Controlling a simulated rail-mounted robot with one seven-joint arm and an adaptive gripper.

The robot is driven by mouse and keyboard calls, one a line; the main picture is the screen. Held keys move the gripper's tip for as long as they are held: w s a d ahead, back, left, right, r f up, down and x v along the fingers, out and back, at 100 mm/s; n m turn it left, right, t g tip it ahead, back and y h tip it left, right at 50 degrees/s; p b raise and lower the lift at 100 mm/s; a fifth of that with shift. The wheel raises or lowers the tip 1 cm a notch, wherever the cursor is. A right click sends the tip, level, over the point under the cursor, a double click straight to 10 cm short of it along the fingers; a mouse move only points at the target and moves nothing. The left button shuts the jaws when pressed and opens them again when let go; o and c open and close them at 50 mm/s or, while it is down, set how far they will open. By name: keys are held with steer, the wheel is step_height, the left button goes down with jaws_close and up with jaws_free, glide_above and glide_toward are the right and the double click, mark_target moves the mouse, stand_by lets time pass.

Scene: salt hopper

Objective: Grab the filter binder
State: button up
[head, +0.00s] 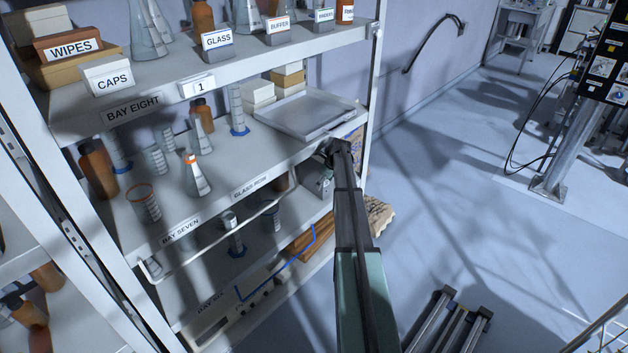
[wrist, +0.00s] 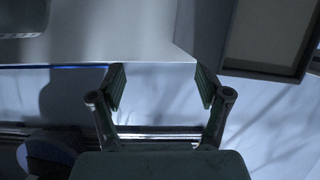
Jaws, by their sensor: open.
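I cannot make out a thing clearly marked as the filter binder in either view. In the head view, brown long items (head: 308,243) lie on a low shelf at the right end of the rack; I cannot tell what they are. My gripper shows in the wrist view (wrist: 161,88), with its two fingers spread wide and nothing between them. Beyond the fingers is a pale flat surface with a straight edge. In the head view my arm reaches to the rack's right end, and the gripper's fingers are not clear there.
A grey tray (head: 305,114) lies on the middle shelf beside my arm's end. Flasks, beakers and brown bottles (head: 97,168) stand on the shelf to the left. A rack post (head: 370,100) stands close to my arm. The floor (head: 450,210) to the right is largely clear.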

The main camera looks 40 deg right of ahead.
mark_target(314, 173)
steer(key=w+d+r+m, duration=0.2)
steer(key=d+r, duration=0.1)
steer(key=d, duration=0.1)
steer(key=shift+t, duration=0.4)
steer(key=shift+s+x, duration=0.1)
steer(key=shift+x, duration=1.1)
steer(key=shift+s+x, duration=0.15)
steer(key=shift+x, duration=1.05)
steer(key=shift+d+f, duration=0.1)
jaws_close()
